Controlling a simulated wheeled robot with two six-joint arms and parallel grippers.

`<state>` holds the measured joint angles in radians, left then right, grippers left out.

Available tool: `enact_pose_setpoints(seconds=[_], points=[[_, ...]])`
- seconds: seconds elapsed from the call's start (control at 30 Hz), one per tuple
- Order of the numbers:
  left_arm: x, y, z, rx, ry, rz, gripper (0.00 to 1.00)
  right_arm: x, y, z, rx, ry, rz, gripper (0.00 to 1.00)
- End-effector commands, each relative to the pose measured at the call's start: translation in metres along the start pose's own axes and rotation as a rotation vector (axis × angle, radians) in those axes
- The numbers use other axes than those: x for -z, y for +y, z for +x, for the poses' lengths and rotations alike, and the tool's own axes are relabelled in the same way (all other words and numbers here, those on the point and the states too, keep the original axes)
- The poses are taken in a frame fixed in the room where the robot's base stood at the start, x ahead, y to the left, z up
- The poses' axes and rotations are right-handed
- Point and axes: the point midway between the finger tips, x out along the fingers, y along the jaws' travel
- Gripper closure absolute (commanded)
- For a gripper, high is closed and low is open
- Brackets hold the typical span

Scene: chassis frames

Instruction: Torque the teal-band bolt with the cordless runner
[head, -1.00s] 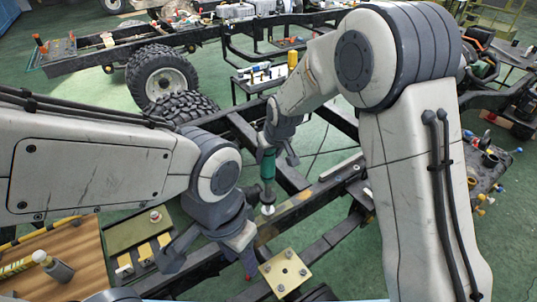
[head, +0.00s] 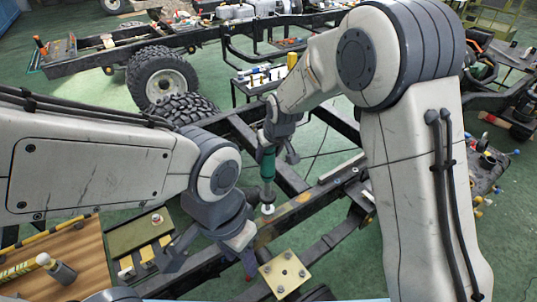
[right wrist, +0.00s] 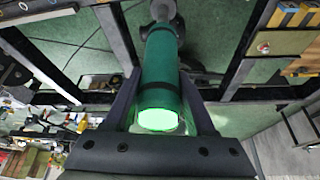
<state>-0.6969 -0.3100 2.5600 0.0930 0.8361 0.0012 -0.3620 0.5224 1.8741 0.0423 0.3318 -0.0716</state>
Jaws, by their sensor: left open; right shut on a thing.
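The cordless runner is a teal-green cylinder (head: 267,163) with a grey nose, hanging roughly upright over the near chassis rail (head: 300,207). My right gripper (head: 272,143) is shut around its body; the right wrist view shows the runner (right wrist: 160,75) between the fingers, with a glowing green end towards the camera. A small white piece (head: 267,209) shows at the runner's lower end, at the rail; I cannot tell whether it is socket or bolt. No teal band can be made out. My left gripper (head: 208,257) is open and empty, its fingers spread near the rail.
A yellowish plate with several bolts (head: 285,272) lies at the front of the frame. A tyre (head: 160,75) and a small bench stand behind.

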Motion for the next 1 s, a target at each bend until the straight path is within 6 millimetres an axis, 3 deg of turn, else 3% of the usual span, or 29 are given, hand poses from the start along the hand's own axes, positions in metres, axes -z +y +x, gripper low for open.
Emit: enact_pose_setpoints(seconds=[0.53,1.0], points=[[0.000,0.001,-0.007,0.000,0.000,0.000,0.55,0.007,0.000,-0.010,0.000,0.009,0.000,1.00],[0.002,0.003,-0.042,0.000,0.000,0.000,0.55,0.025,0.000,-0.052,0.000,0.010,0.000,1.00]])
